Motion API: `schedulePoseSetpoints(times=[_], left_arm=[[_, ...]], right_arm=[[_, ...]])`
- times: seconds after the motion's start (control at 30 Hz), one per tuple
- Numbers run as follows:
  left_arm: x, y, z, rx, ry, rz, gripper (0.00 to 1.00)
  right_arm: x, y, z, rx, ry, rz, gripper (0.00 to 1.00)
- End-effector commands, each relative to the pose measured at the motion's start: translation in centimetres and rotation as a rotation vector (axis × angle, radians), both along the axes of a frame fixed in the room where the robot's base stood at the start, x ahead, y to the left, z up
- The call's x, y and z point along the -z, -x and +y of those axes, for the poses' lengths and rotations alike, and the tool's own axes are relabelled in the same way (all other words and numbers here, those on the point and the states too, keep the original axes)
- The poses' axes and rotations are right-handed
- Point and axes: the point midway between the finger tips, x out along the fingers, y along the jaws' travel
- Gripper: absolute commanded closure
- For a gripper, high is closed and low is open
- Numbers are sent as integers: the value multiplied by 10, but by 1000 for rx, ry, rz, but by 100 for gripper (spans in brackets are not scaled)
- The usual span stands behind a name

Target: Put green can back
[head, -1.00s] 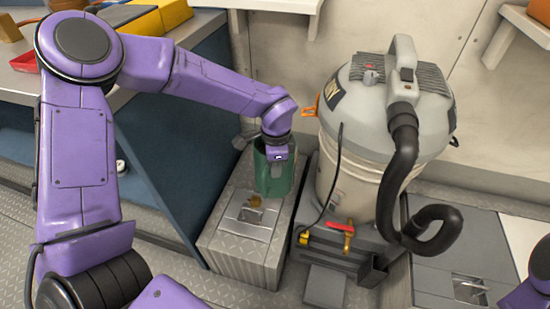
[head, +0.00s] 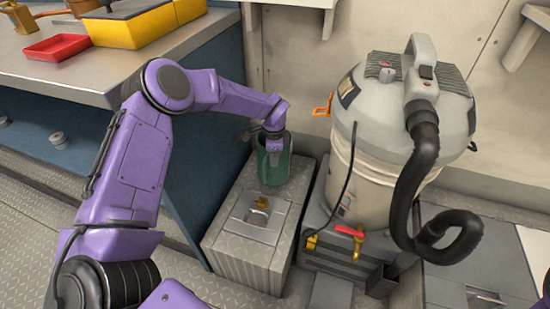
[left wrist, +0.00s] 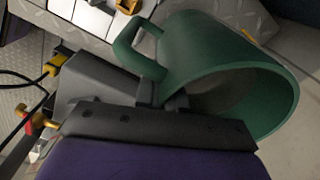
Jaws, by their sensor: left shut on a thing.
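The green can (head: 274,170) is an open-topped, mug-like vessel with a side handle. In the head view it appears upright at the far end of the top of a grey box; I cannot tell whether its base touches. In the left wrist view the can (left wrist: 215,60) shows its wide open mouth and its handle (left wrist: 128,45). My left gripper (head: 274,140) reaches it from above and is shut on it near the rim on the handle side. The exact grip is partly hidden in the left wrist view. My right gripper is out of view.
The grey box (head: 240,255) has a brass latch on its lid. A large shop vacuum (head: 400,130) with a black hose stands close on the right, with red and brass valves (head: 350,235) below. A workbench (head: 110,85) with a red tray (head: 58,47) is at left.

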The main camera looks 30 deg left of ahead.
Motion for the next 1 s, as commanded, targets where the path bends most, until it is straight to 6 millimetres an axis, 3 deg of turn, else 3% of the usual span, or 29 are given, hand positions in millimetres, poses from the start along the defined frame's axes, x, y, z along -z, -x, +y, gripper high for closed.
schedulePoseSetpoints(times=[0.1,0.33,0.4,0.7,0.83,1.0], left_arm=[[19,0,-1,1,1,-1,100],[20,0,-1,0,2,-3,100],[23,2,-1,-1,1,5,69],[22,2,-1,-1,2,4,66],[5,1,-1,0,2,1,66],[-40,1,-1,-1,2,0,66]], right_arm=[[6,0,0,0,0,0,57],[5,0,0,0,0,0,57],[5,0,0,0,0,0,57],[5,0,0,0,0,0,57],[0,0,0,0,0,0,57],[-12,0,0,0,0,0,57]])
